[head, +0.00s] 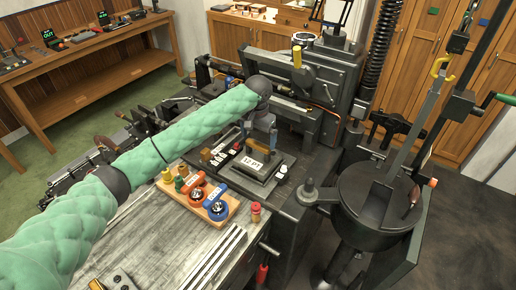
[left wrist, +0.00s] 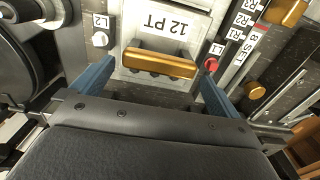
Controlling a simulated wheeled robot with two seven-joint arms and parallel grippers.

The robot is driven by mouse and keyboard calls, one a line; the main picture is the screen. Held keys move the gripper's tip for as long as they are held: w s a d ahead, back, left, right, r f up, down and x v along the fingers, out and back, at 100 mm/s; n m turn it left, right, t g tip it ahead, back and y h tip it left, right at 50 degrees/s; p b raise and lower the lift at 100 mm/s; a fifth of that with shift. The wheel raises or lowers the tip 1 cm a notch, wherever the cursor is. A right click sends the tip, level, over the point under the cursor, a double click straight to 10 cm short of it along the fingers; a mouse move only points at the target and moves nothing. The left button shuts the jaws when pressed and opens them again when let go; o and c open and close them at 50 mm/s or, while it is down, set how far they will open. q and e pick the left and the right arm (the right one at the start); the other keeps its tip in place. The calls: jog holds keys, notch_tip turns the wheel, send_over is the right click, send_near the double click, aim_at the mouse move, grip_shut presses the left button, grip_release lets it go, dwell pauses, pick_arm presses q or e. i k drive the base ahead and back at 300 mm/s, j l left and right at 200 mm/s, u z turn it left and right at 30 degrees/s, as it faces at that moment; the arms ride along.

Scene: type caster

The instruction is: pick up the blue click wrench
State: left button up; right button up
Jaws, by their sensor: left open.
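A blue tool with a ring-shaped end and a white label, which looks like the blue click wrench (head: 217,209), sits on a wooden rack (head: 228,212) at the bench's edge in the head view. A similar orange tool (head: 195,193) sits beside it, to the left. My left gripper (head: 262,138) is up and right of the rack, over the machine's "12 PT" block (head: 258,163). In the left wrist view its two blue fingers (left wrist: 155,75) are open on either side of a brass bar (left wrist: 158,64) on that block; I cannot tell whether they touch it. The blue tool is out of that view.
A dark machine (head: 300,90) stands behind the block. A round black pot (head: 375,210) with upright levers stands at the right. A red-topped peg (head: 256,211) stands right of the rack. Metal strips (head: 215,258) lie in front; the worktop (head: 150,235) left of them is mostly clear.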

aim_at(212, 201)
jog(key=k+l, duration=0.15)
jog(key=k, duration=0.35)
jog(key=k+l, duration=0.15)
jog(key=k, duration=0.35)
jog(key=k+l, duration=0.15)
jog(key=k, duration=0.3)
